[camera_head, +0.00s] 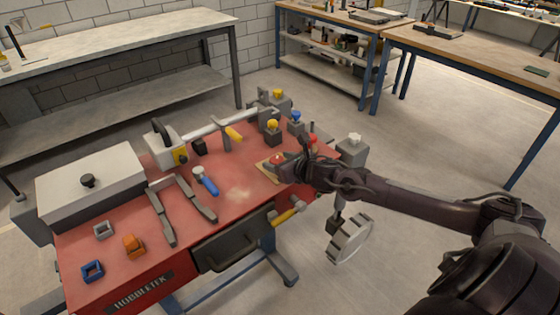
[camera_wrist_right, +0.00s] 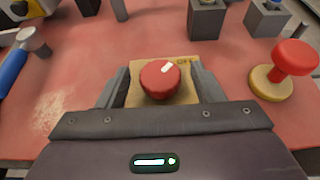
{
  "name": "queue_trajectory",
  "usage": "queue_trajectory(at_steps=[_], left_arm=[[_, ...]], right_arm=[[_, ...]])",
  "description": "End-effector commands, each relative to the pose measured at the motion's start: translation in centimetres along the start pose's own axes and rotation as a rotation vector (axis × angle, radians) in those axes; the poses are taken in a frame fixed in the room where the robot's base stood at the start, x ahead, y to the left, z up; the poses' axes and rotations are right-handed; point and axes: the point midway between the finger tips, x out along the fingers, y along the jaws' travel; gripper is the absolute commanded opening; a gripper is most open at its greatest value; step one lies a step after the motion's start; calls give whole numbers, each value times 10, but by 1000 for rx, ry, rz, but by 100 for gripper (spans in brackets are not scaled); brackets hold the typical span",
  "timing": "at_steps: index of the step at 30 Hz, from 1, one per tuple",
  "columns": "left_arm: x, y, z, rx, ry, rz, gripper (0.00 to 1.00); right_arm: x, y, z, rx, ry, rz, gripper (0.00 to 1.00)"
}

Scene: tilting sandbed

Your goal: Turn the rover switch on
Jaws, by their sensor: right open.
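The rover switch appears as a red round knob (camera_wrist_right: 160,79) on a tan plate (camera_wrist_right: 134,98) in the right wrist view. Its white mark points up and right, toward lettering at the plate's upper right that seems to read OFF. In the head view the knob (camera_head: 277,158) sits near the right side of the red workbench (camera_head: 240,200). My right gripper (camera_head: 292,164) is open over the plate, with one finger on each side of the knob in the wrist view. I cannot tell if either finger touches it. My left gripper is not in view.
A red mushroom button (camera_wrist_right: 292,60) on a yellow base stands right of the switch. Blocks with a yellow knob (camera_head: 272,128) and a blue knob (camera_head: 296,117) stand behind. A blue-handled tool (camera_head: 206,182) lies left. The red surface between is clear.

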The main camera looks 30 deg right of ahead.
Motion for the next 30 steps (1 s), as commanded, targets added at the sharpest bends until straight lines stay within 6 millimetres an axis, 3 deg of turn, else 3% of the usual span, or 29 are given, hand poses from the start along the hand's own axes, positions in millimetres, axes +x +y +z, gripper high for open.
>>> queue_trajectory(at_steps=[5,15,23,30], left_arm=[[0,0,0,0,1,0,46],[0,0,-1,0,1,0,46],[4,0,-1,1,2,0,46],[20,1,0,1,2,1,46]], right_arm=[[0,0,0,0,0,0,61],[0,0,0,0,0,0,17],[0,1,-1,11,-1,-24,17],[2,4,-2,58,-4,-133,17]])
